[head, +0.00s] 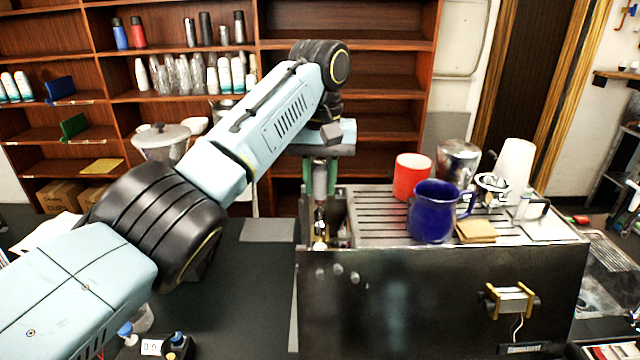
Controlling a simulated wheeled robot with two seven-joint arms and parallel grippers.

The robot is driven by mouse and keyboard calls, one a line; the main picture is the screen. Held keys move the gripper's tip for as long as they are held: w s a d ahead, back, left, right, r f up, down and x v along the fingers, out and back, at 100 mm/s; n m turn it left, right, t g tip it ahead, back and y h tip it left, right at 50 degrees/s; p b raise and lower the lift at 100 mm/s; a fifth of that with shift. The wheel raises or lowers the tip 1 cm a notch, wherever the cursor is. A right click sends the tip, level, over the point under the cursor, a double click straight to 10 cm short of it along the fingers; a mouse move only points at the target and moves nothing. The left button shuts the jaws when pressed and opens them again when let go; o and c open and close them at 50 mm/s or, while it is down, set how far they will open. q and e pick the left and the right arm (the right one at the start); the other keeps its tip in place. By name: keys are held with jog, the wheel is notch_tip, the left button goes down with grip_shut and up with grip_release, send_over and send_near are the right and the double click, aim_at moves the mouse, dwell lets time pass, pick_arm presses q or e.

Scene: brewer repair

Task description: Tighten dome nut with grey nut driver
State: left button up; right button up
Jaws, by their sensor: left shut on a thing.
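My left gripper (320,162) points down beside the left end of the brewer (440,300). It is shut on an upright tool with a grey-green handle (320,180), which looks like the grey nut driver. The tool's shaft runs down into a gap at the brewer's left end, where small brass-coloured metal parts (319,243) show. The dome nut cannot be made out clearly, and I cannot tell whether the tool's tip is seated on it. My right gripper is not in view.
On the brewer's top stand a red mug (413,177), a blue mug (432,212), a steel cup (458,162), a white cup (514,168) and a tan sponge-like block (476,231). Wooden shelves (385,85) stand behind. The dark tabletop (250,290) left of the brewer is mostly clear.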

aim_at(320, 164)
pick_arm(q)
jog(key=shift+r, duration=0.15)
jog(key=shift+r, duration=2.4)
